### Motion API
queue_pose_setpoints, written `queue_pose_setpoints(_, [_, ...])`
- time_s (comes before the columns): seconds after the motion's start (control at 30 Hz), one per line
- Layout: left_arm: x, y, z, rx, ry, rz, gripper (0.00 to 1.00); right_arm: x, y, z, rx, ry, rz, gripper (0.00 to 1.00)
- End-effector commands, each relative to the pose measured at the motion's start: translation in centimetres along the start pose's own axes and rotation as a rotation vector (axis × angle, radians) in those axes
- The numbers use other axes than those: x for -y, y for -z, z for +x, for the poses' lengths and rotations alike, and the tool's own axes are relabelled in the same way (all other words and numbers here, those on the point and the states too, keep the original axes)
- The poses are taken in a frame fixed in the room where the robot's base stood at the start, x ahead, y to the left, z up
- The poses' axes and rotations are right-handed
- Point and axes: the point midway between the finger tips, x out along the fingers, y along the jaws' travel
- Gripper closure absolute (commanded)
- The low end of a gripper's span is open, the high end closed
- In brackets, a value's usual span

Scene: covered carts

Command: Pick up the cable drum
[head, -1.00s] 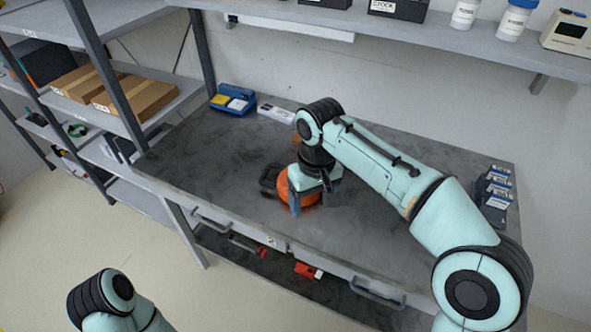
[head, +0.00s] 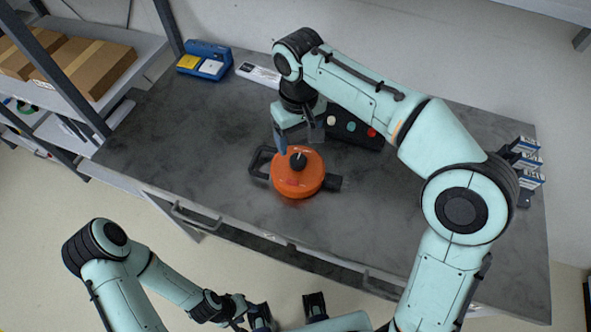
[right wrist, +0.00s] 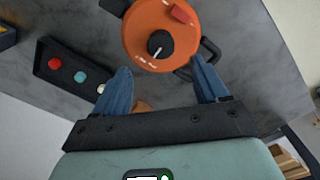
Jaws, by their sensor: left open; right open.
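The cable drum (head: 307,187) is a round orange body with a black knob on top and a black frame handle on its left side. It lies on the grey workbench. It also shows in the right wrist view (right wrist: 181,48), just beyond my fingertips. My right gripper (head: 298,138) is open and empty, behind the drum and above the bench. Its two blue fingers (right wrist: 160,68) are spread in the right wrist view, with the drum not between them. My left gripper (head: 287,308) is open and empty at the bottom of the head view, in front of the bench.
A dark button box (head: 352,128) stands close behind the drum, partly hidden by my right arm. A blue tray (head: 204,60) and a white strip-like item (head: 257,74) are at the back left. Small boxes (head: 526,160) stand at the right end. The bench (head: 185,135) left of the drum is clear.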

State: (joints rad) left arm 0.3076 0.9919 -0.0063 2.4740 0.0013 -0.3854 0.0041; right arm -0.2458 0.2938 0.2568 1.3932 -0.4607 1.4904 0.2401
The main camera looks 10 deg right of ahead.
Motion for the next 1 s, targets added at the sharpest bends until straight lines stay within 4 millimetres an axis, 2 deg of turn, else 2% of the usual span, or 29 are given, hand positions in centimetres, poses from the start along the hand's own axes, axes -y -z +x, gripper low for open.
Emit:
queue_pose_setpoints(0.03, [0.1, 0.0, 0.3, 0.001, 0.0, 0.0, 0.54, 0.0, -0.1, 0.8, 0.003, -0.001, 0.0, 0.27])
queue_pose_setpoints(0.27, [0.2, -0.1, 0.6, 0.001, 0.001, 0.0, 0.54, 0.1, -0.1, 2.4, 0.001, 0.0, 0.0, 0.27])
queue_pose_setpoints(0.53, [0.5, -0.1, 1.4, 0.004, 0.002, -0.001, 0.54, 0.3, -0.2, 6.3, 0.002, 0.001, 0.0, 0.27])
queue_pose_setpoints(0.83, [0.5, -0.1, 1.4, 0.004, 0.002, -0.001, 0.54, 0.2, -0.2, 6.8, -0.001, 0.001, 0.0, 0.27])
queue_pose_setpoints(0.87, [0.5, -0.1, 1.4, 0.004, 0.002, -0.001, 0.54, 0.2, -0.2, 6.8, -0.001, 0.001, 0.0, 0.3])
queue_pose_setpoints(1.0, [0.5, -0.2, 1.4, 0.004, 0.002, -0.001, 0.54, 0.2, -0.2, 6.8, -0.001, 0.001, 0.0, 0.76])
